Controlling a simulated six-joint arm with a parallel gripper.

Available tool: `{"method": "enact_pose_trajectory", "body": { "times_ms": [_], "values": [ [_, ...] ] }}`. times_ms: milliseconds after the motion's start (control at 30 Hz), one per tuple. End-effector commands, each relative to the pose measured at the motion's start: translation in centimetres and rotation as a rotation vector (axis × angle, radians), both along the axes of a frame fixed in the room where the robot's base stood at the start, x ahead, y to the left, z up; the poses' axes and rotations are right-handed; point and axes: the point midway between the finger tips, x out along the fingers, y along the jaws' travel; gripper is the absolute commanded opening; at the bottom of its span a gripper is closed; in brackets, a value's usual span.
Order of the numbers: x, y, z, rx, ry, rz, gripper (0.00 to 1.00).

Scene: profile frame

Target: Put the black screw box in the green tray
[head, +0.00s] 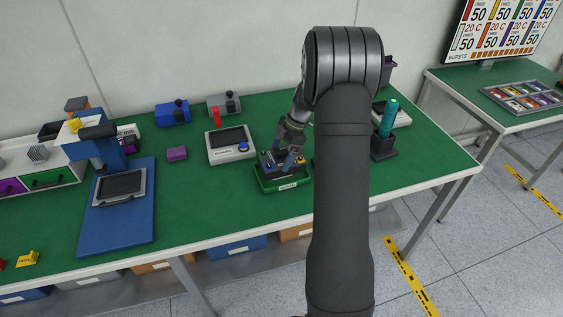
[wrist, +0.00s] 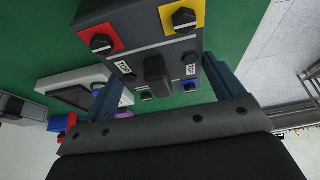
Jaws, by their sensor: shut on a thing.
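The black screw box (wrist: 140,58) has a central black handle and dark knobs on coloured corner patches, with red, yellow and blue clear in the wrist view. My gripper (wrist: 163,74) is shut on it, one blue finger on either side. In the head view my gripper (head: 288,155) points down and the box (head: 268,161) is between its fingers. The green tray (head: 284,185) has a white label on its front. The box is over or inside the tray; I cannot tell whether it touches the tray floor. My arm hides what is right of the tray.
A grey device with a dark screen (head: 230,146) stands left of the tray. A teal cylinder in a black holder (head: 386,135) stands to the right, beyond my arm. A blue board (head: 125,215) is farther left.

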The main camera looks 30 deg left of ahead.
Motion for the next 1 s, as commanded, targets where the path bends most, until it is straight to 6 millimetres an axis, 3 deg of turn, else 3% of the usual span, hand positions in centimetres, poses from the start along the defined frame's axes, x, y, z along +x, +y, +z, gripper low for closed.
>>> {"method": "enact_pose_trajectory", "body": {
  "times_ms": [333,700,733,800,1000],
  "values": [
    [0.0,0.0,-3.8,-0.001,0.001,-0.003,0.43],
    [0.0,0.0,-4.2,-0.001,-0.001,-0.002,0.43],
    [0.0,0.0,-4.2,-0.001,0.000,-0.002,0.92],
    [0.0,0.0,-4.2,-0.001,0.000,-0.002,1.00],
    [0.0,0.0,-4.1,-0.001,0.000,-0.002,1.00]
  ]
}}
